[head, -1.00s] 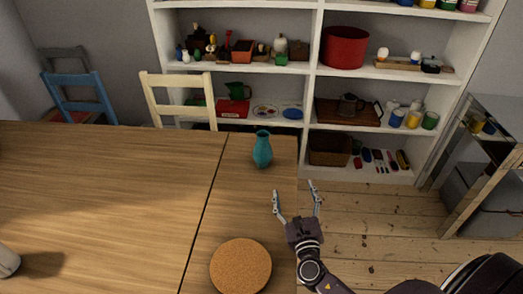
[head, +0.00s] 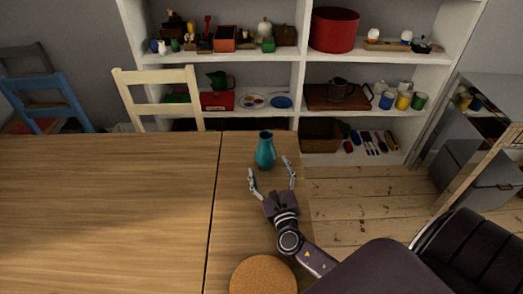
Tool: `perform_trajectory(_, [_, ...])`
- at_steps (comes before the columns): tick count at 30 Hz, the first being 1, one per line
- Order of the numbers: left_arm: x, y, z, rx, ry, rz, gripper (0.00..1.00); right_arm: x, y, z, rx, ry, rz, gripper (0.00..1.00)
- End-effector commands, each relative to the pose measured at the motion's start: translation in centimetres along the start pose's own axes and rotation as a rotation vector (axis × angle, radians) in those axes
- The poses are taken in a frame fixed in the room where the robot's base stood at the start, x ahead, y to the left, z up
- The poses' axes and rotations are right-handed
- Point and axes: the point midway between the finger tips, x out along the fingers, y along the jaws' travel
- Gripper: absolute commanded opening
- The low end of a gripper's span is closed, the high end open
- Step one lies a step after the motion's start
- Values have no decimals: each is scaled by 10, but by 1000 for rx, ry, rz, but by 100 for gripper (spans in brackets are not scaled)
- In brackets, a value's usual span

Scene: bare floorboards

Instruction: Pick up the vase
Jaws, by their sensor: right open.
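A teal vase (head: 265,151) stands upright on the right end of the wooden table (head: 110,210), near its far edge. My right gripper (head: 271,177) is open, with its two fingers spread and pointing toward the vase. It is just on the near side of the vase, and nothing is between the fingers. The right fingertip looks close to the vase's lower right side; I cannot tell whether it touches. My left gripper is not in view.
A round cork mat (head: 263,277) lies on the table's near right part. A cream chair (head: 160,96) and a blue chair (head: 45,102) stand behind the table. A white shelf (head: 300,70) with many items is at the back. The table's left part is clear.

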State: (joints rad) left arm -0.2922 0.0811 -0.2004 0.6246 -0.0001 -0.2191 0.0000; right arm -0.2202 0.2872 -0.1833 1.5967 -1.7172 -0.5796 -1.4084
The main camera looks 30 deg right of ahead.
Motion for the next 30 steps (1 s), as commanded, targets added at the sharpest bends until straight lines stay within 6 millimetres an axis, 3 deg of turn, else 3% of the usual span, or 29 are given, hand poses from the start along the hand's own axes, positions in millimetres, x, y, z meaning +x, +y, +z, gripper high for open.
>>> perform_trajectory(7, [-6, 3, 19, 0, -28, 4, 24, 27, -2, 2, -1, -2, -1, 72])
perform_trajectory(15, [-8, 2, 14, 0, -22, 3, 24, 61, -3, 0, -1, -1, -1, 72])
perform_trajectory(24, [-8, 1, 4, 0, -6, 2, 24, 65, -3, -1, 0, 0, 0, 72])
perform_trajectory(30, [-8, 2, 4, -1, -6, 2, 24, 65, -3, -1, 0, 0, 0, 51])
